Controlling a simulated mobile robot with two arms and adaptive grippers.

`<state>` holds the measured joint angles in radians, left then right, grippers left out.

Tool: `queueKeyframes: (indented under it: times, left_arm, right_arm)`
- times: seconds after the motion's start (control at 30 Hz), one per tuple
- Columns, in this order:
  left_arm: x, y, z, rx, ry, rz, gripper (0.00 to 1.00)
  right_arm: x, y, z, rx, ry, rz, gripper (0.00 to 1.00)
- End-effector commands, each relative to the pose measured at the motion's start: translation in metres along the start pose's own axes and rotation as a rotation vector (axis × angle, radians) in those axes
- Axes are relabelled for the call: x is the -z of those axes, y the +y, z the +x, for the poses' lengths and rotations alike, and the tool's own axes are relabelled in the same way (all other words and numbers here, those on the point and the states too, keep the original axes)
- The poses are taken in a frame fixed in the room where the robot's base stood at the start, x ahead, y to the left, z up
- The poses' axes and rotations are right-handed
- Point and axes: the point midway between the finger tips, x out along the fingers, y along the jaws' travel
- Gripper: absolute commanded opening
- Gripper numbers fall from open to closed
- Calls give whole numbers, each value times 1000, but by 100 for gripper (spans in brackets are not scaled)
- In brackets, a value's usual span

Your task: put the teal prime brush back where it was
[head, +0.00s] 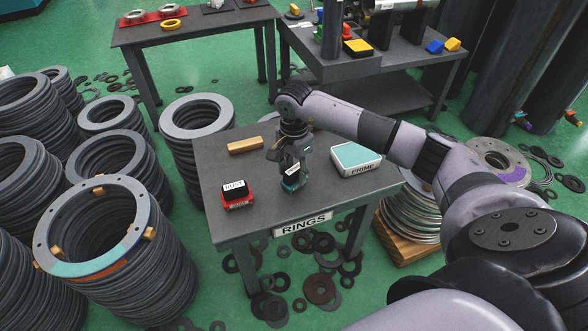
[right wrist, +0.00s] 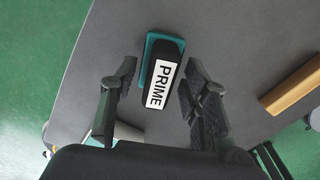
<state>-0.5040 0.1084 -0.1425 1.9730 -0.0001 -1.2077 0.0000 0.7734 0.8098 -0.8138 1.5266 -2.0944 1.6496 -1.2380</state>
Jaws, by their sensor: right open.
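The teal prime brush (head: 291,184) has a teal base, a black top and a white PRIME label. It appears to rest on the small grey table (head: 252,184), near the middle. My right gripper (head: 287,166) is over it, open. In the right wrist view the brush (right wrist: 161,72) lies between the two spread fingers of the right gripper (right wrist: 160,84), with gaps at both sides. In the head view the gripper hides part of the brush. My left gripper is not in view.
A white and teal PRIME container (head: 356,159) stands at the table's right. A red RUST brush (head: 237,194) is at the left and a wooden bar (head: 246,145) at the back. Ring stacks crowd the left; a large ring (head: 93,265) there has a teal-coated section.

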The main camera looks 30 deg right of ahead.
Motion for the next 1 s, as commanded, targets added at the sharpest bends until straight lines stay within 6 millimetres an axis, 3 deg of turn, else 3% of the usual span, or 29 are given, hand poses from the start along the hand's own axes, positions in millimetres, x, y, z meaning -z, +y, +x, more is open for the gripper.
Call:
queueKeyframes:
  times: [0.17,0.4,0.6,0.8,1.0]
  left_arm:
    - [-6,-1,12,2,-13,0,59]
    - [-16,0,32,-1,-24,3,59]
    - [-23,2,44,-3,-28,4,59]
    - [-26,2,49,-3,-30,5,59]
    - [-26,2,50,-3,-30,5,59]
  right_arm:
    - [1,-1,-18,5,1,0,42]
    - [1,-1,-72,5,2,0,42]
    - [0,-1,-107,2,0,-1,42]
    - [0,0,-121,0,0,0,42]
    - [0,0,-122,-1,0,0,42]
